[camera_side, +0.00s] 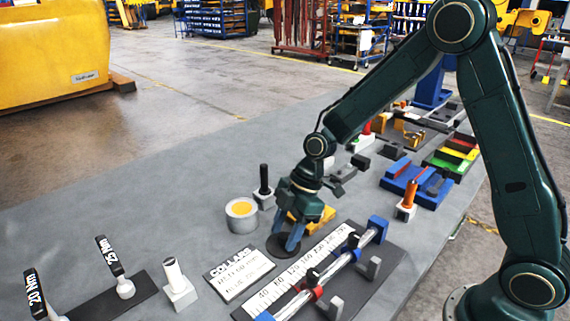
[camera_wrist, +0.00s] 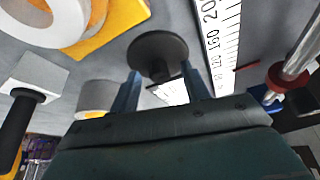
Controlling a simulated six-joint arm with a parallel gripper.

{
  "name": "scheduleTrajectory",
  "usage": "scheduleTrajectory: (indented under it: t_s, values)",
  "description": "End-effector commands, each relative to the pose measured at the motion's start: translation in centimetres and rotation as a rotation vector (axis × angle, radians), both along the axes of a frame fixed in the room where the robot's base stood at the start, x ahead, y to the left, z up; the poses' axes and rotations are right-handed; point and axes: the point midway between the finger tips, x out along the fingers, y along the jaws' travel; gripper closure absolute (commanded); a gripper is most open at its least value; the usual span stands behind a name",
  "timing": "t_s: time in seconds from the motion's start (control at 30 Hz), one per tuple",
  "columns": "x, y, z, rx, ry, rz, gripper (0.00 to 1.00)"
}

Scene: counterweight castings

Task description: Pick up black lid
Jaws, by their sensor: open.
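The black lid (camera_side: 282,252) is a dark round disc lying on the grey table, beside the scale board. In the wrist view the black lid (camera_wrist: 157,47) shows with a narrower part on its near side, between my finger tips. My gripper (camera_side: 285,240) points down at the lid with its blue-grey fingers open. In the wrist view my gripper (camera_wrist: 160,72) has one finger on each side of the lid's narrower part. I cannot tell whether either finger touches it.
A grey pot with a yellow top (camera_side: 241,209) stands left of my gripper, near a black-handled block (camera_side: 264,190). A yellow piece (camera_side: 318,217) lies close behind. The COLLARS sign (camera_side: 238,274) and a scale board with a rod (camera_side: 345,262) lie in front.

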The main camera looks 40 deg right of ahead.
Motion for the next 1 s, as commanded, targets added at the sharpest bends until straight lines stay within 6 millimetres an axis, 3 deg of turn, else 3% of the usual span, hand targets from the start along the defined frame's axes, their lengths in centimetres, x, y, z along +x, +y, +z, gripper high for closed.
scheduleTrajectory:
  t_s: [0.03,0.27,0.67,1.0]
  values:
    - [0.0,0.0,0.0,0.000,0.000,0.000,0.57]
    - [0.0,0.0,0.0,0.000,0.000,0.000,1.00]
    - [0.0,0.0,0.4,0.001,-0.002,0.001,1.00]
    - [0.1,0.0,3.7,0.001,-0.006,0.001,1.00]
